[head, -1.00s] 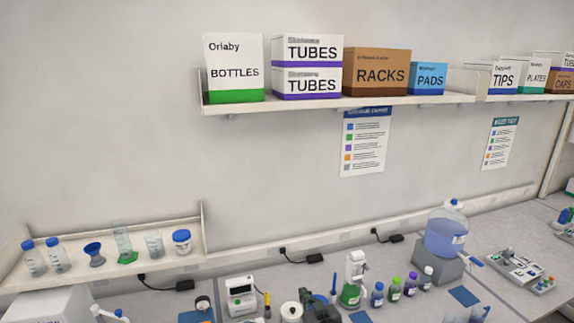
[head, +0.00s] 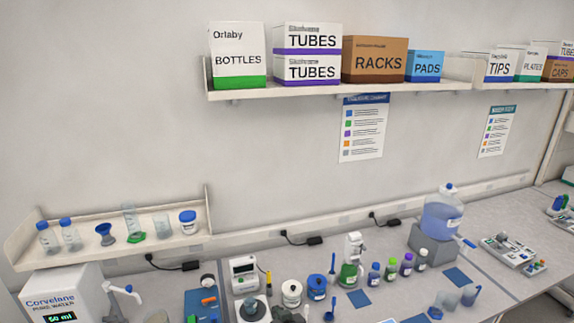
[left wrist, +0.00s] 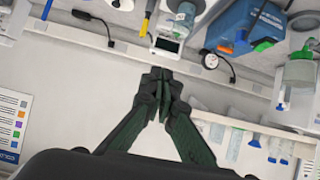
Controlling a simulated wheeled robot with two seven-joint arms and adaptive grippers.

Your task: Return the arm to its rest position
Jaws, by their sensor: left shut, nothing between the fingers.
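My left gripper (left wrist: 157,82) is shut and empty in the left wrist view, its dark fingertips together in front of the pale wall. In the head view only a small dark part of it (head: 287,315) seems to show at the bottom edge, beside the white-topped jar. My right gripper is in neither view.
The bench holds a white meter (head: 243,273), a blue-topped jar (head: 316,288), small bottles (head: 375,274) and a large blue carboy (head: 441,216). A low shelf (head: 112,254) with labware is at left. A wall shelf (head: 340,89) carries boxes.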

